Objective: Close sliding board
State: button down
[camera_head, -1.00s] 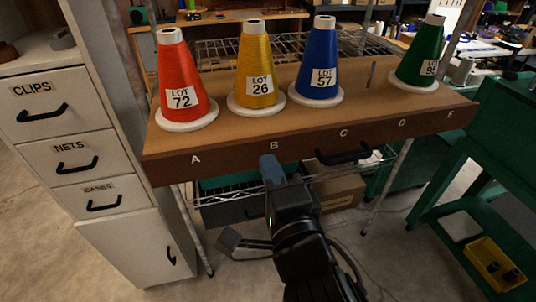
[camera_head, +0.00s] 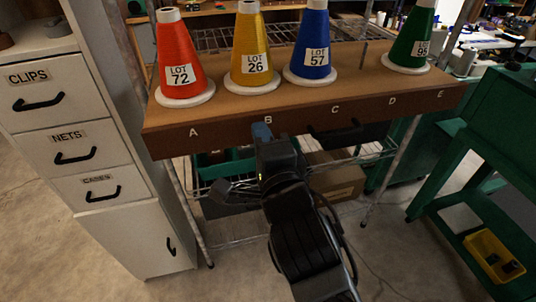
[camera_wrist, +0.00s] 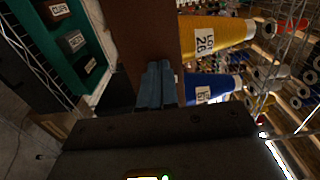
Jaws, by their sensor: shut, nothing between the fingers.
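The sliding board (camera_head: 225,140) is a wide brown board whose front face is lettered A to E, with a black handle (camera_head: 335,133) below C. Orange (camera_head: 172,48), yellow (camera_head: 247,45), blue (camera_head: 317,45) and green (camera_head: 412,35) thread cones stand upright on it on white discs. My gripper (camera_head: 261,131) is shut and empty, its blue-grey fingertips at the front face just below B. In the wrist view the shut fingers (camera_wrist: 157,85) reach the brown board (camera_wrist: 150,30); exact contact is hard to tell.
A white cabinet (camera_head: 70,115) with drawers stands close on the left. A green cart (camera_head: 445,160) with a yellow bin (camera_head: 493,257) is on the right. A wire shelf under the board holds a green tray (camera_head: 235,158) and a cardboard box (camera_head: 335,180).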

jog(key=b+x, duration=0.8)
jog(key=x, duration=0.9)
jog(key=shift+w+f, duration=0.1)
jog(key=shift+f, duration=0.1)
jog(key=shift+w+a+b, duration=0.2)
jog(key=shift+w+b, duration=0.15)
jog(key=shift+w, duration=0.25)
jog(key=shift+w+r, duration=0.1)
jog(key=shift+r, duration=0.25)
jog(key=shift+d, duration=0.1)
